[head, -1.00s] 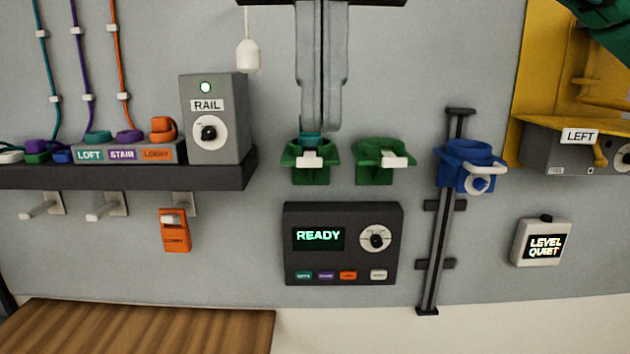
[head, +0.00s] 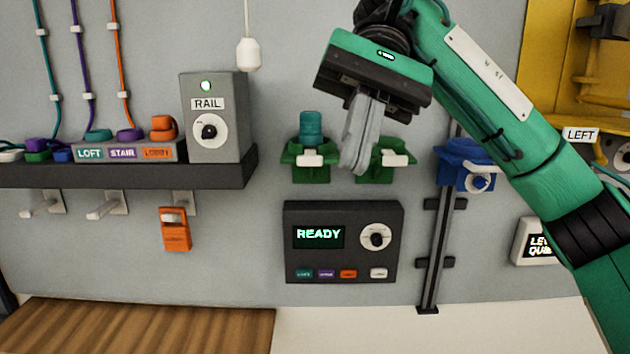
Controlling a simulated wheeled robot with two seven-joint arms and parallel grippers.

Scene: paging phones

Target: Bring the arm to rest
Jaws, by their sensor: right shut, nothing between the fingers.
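My right arm (head: 545,150) comes in from the lower right and bends over at the top. Its gripper (head: 355,168) is shut and empty, with its fingers pointing down in front of the gap between the two green holders. A teal cylinder (head: 311,126) stands upright in the left green holder (head: 305,172). The right green holder (head: 392,162) is partly hidden by my fingers. I cannot tell whether the fingertips touch it. My left gripper is not in view.
A blue holder (head: 458,172) on a rail and a yellow housing (head: 540,60) are partly behind my arm. A READY panel (head: 343,270) sits below the holders. A dark shelf (head: 120,177) carries the RAIL box (head: 213,145). A pull cord (head: 248,54) hangs above.

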